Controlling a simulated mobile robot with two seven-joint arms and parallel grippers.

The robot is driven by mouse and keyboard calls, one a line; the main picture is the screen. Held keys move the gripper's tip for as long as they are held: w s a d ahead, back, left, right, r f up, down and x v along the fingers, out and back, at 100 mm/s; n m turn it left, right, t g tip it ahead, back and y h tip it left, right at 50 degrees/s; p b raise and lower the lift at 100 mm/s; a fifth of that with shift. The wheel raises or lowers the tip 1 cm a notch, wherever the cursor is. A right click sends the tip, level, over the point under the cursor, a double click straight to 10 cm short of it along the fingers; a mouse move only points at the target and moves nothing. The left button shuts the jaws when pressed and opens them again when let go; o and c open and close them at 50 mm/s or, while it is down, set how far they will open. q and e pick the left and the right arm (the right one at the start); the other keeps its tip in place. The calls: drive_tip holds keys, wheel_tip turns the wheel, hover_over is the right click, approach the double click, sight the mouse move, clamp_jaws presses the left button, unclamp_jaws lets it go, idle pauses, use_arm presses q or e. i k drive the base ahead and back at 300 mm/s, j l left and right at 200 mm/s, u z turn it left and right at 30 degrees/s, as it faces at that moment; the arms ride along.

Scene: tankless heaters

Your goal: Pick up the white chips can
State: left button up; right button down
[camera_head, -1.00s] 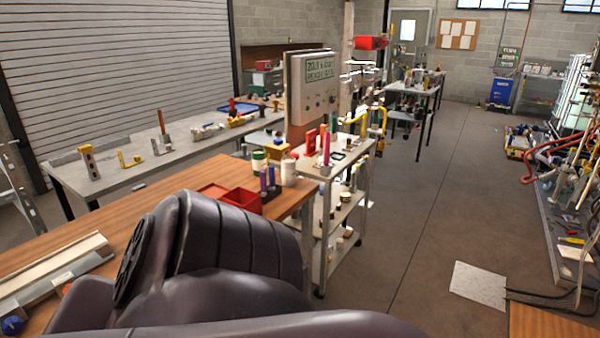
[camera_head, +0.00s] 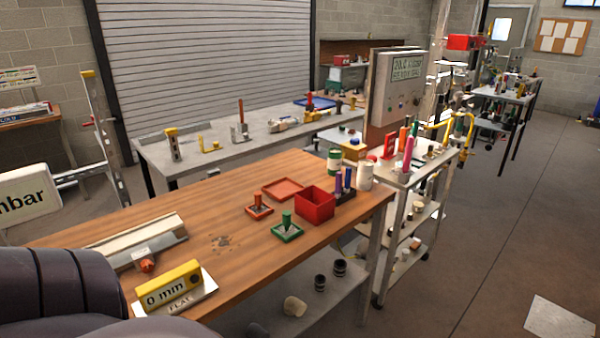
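A plain white cylinder (camera_head: 366,176) stands upright near the far right corner of the wooden table (camera_head: 225,210); it may be the white chips can, but no label can be read. A white can with green bands (camera_head: 334,165) stands upright just left of it. Neither of my grippers is in view. Only a dark link of my arm shows at the lower left, away from both cans.
A red box (camera_head: 315,206), a red tray (camera_head: 283,189) and a green-handled piece (camera_head: 287,226) lie in front of the cans. A steel cart (camera_head: 420,182) stands right of the table. A yellow 0 mm gauge (camera_head: 167,284) is nearest. Open floor lies to the right.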

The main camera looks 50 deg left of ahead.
sight(366, 167)
drive_tip(key=u, duration=1.2)
drive_tip(key=z, duration=3.35)
drive_tip(key=u, duration=0.4)
drive_tip(key=j+u, duration=0.1)
drive_tip(key=u, duration=0.35)
drive_tip(key=i+u, duration=0.1)
drive_tip(key=u, duration=0.7)
drive_tip(key=i+u, duration=0.1)
drive_tip(key=u, duration=0.3)
drive_tip(key=i+u, duration=0.45)
drive_tip(key=u, duration=0.3)
drive_tip(key=i+l+u, duration=0.2)
drive_tip(key=u, duration=0.15)
